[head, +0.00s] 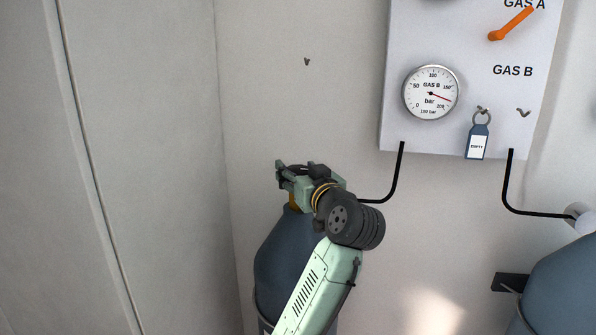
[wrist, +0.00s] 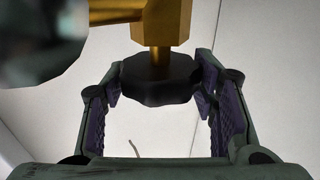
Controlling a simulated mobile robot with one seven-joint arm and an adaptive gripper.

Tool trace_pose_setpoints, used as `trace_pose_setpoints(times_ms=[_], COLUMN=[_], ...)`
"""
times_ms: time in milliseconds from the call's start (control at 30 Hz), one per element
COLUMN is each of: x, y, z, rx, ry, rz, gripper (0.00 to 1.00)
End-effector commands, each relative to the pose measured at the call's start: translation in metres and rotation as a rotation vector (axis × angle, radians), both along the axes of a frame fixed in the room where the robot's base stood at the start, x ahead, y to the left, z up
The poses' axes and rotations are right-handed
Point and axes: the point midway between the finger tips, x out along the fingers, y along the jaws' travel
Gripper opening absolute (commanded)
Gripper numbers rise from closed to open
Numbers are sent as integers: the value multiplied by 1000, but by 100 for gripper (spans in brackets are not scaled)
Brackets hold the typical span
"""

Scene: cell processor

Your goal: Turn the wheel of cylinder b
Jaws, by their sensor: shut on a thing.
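A black lobed wheel (wrist: 160,82) sits on a brass valve stem (wrist: 170,22) in the wrist view. My gripper (head: 296,174) is at the top of the left blue-grey gas cylinder (head: 285,250) in the head view. In the wrist view its two purple-padded fingers stand on either side of the wheel, shut on it. In the head view the gripper hides most of the valve and wheel; a little brass shows below it. No letter shows on the cylinder, so I cannot tell from a label that it is b.
A wall panel (head: 460,45) carries a GAS B gauge (head: 430,92), an orange lever (head: 515,22) and a hanging blue EMPTY tag (head: 478,140). A second cylinder (head: 565,290) stands at the lower right. A black pipe (head: 397,175) runs from the panel towards my gripper.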

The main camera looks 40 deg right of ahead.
Motion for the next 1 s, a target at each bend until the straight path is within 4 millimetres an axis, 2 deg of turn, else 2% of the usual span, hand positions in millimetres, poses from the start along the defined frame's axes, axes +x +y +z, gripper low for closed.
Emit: trace_pose_setpoints(times_ms=[567,600,900,1000], x=[0,0,0,0], y=[0,0,0,0], z=[-1,-1,-1,0], rx=[2,2,2,1], ry=[3,3,2,1], rz=[39,39,38,38], gripper=[25,54,74,74])
